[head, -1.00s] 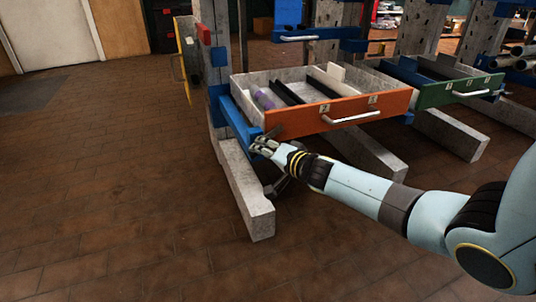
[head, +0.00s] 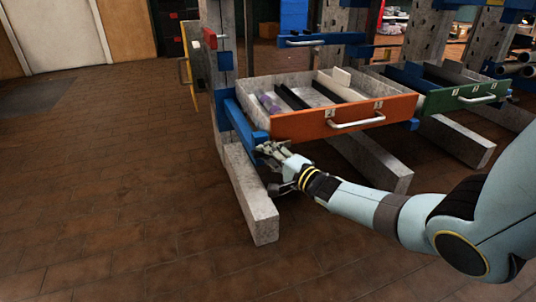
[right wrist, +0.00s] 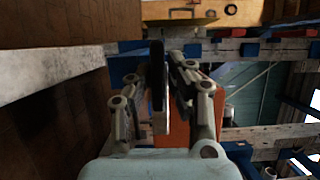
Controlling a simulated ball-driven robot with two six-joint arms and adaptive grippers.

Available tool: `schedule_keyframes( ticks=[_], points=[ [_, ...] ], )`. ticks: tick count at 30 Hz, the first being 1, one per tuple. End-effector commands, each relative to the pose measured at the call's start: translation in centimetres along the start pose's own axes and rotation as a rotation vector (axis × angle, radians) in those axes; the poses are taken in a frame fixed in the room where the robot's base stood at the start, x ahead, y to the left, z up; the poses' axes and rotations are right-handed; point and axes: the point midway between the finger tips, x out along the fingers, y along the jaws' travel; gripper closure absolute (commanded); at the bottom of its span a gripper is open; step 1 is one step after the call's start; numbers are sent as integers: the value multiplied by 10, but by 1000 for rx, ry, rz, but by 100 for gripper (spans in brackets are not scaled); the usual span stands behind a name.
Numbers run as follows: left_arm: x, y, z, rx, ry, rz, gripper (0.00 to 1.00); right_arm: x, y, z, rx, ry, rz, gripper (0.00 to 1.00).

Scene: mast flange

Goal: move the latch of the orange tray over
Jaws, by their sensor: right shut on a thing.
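The orange tray (head: 345,118) is pulled out on its blue rails, with a silver handle on its front. It also shows as an orange patch in the right wrist view (right wrist: 178,130). My right gripper (head: 270,152) is at the front end of the blue rail, just below the tray's left front corner. In the right wrist view its fingers (right wrist: 168,85) are closed around a thin dark piece, the latch (right wrist: 157,78). In the head view the fingers mostly hide the latch. My left gripper is not in view.
A concrete beam (head: 250,200) runs along the floor just below my right gripper. A green tray (head: 462,95) stands open to the right. A yellow panel (right wrist: 200,12) shows at the top of the right wrist view. The brown floor at left is clear.

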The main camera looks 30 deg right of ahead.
Motion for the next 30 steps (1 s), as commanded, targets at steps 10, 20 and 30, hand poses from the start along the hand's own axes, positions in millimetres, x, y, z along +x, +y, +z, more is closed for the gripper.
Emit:
schedule_keyframes(
  ticks=[10,20,30],
  points=[
    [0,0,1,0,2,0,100,-4,7,0,14,4,13,100],
    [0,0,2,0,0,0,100,-3,5,0,11,2,8,63],
    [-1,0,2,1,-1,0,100,-22,4,0,7,1,7,63]
  ],
)
